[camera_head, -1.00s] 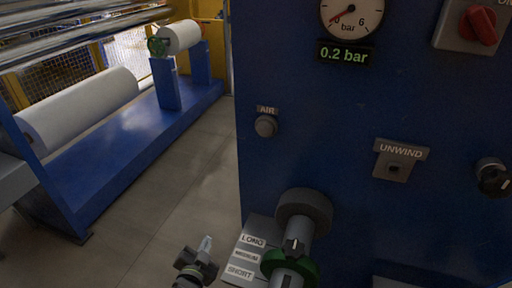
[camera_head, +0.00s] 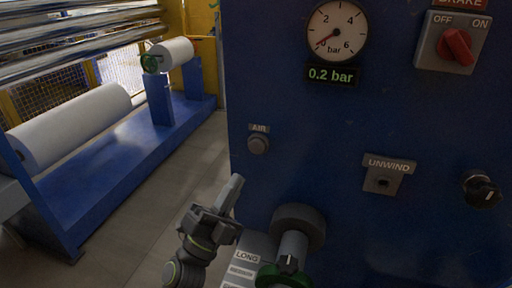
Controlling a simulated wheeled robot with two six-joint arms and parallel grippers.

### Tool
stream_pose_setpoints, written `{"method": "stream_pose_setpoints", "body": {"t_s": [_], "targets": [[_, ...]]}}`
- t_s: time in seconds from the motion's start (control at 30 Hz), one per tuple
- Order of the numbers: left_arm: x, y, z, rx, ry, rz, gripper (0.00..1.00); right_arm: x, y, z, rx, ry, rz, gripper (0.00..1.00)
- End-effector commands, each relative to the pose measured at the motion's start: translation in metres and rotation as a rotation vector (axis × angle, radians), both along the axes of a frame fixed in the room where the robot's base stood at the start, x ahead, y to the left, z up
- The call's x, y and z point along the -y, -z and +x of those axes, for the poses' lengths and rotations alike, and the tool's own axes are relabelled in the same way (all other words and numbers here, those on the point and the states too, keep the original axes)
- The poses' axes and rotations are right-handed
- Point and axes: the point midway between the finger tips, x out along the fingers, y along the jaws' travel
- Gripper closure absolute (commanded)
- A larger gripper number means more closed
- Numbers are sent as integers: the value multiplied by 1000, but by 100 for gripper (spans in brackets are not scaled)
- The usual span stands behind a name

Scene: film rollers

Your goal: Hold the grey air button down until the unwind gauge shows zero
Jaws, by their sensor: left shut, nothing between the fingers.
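The grey air button (camera_head: 258,144) sits on the blue panel under a small AIR label. The round gauge (camera_head: 337,31) is at the top of the panel, its needle low near zero, and the display (camera_head: 331,75) below it reads 0.2 bar. My left gripper (camera_head: 236,182) is shut and empty, pointing up just below and left of the air button, apart from it. My right gripper does not show.
A red brake switch (camera_head: 456,47) marked OFF and ON is at the upper right. A black knob (camera_head: 482,190) is at the right. A grey cylinder with a green ring (camera_head: 284,276) sticks out low beside my gripper.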

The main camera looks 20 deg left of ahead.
Motion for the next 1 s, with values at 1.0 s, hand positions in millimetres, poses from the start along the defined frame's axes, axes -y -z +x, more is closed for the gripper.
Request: {"method": "stream_pose_setpoints", "body": {"t_s": [1.0], "targets": [[3,1,73,5,3,2,100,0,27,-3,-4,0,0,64]]}}
